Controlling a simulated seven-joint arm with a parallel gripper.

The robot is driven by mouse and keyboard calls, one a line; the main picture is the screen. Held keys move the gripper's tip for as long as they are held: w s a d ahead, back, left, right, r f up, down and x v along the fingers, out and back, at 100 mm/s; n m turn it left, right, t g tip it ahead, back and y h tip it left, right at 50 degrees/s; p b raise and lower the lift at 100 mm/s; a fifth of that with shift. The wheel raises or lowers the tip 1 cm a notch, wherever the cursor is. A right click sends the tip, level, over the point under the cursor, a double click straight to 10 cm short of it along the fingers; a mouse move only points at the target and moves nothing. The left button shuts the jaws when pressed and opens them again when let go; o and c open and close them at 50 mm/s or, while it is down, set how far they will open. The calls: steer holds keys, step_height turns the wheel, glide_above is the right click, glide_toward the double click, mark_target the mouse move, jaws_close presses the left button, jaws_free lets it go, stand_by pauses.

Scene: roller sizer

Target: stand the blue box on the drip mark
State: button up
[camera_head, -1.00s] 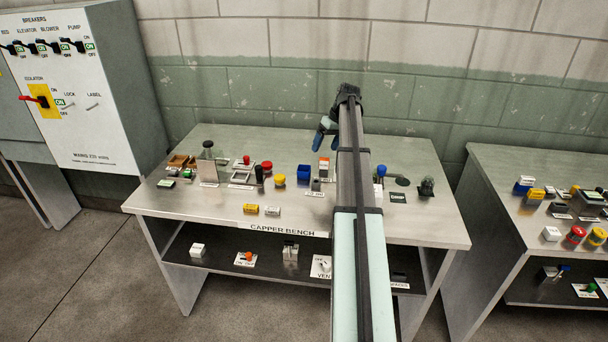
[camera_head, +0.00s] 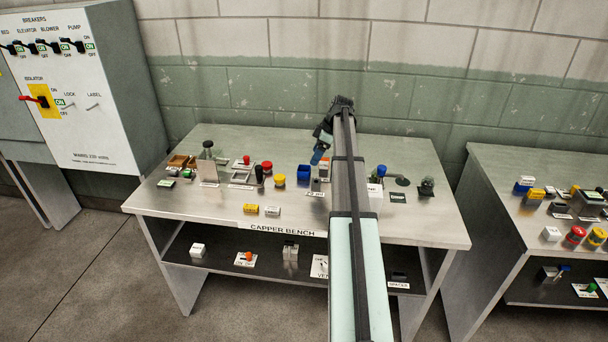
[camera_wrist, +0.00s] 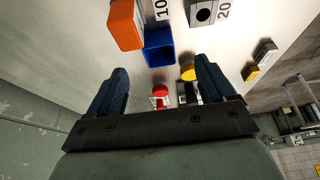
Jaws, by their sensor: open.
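The blue box (camera_head: 304,173) stands on the bench, left of my arm. In the wrist view the blue box (camera_wrist: 158,48) looks hollow, with a dark open side. My gripper (camera_head: 317,154) is above the back middle of the bench, slightly right of the box. In the wrist view my gripper (camera_wrist: 161,72) is open, its two blue fingers spread and nothing between them. The box lies just beyond the fingertips, apart from them. A dark flat patch (camera_head: 403,182) right of my arm may be the drip mark; I cannot tell for sure.
An orange block (camera_wrist: 125,24) stands close beside the blue box. A grey block with a hole (camera_wrist: 203,12) and a yellow knob (camera_head: 279,180) are near. A blue-topped item (camera_head: 381,171) and dark fitting (camera_head: 427,186) stand right of my arm. The bench's back strip is clear.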

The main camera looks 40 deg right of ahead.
mark_target(307, 169)
steer(key=shift+w+x, duration=0.2)
steer(key=shift+x, duration=4.35)
steer(key=shift+r, duration=0.1)
steer(key=c, duration=1.1)
steer(key=shift+r, duration=0.1)
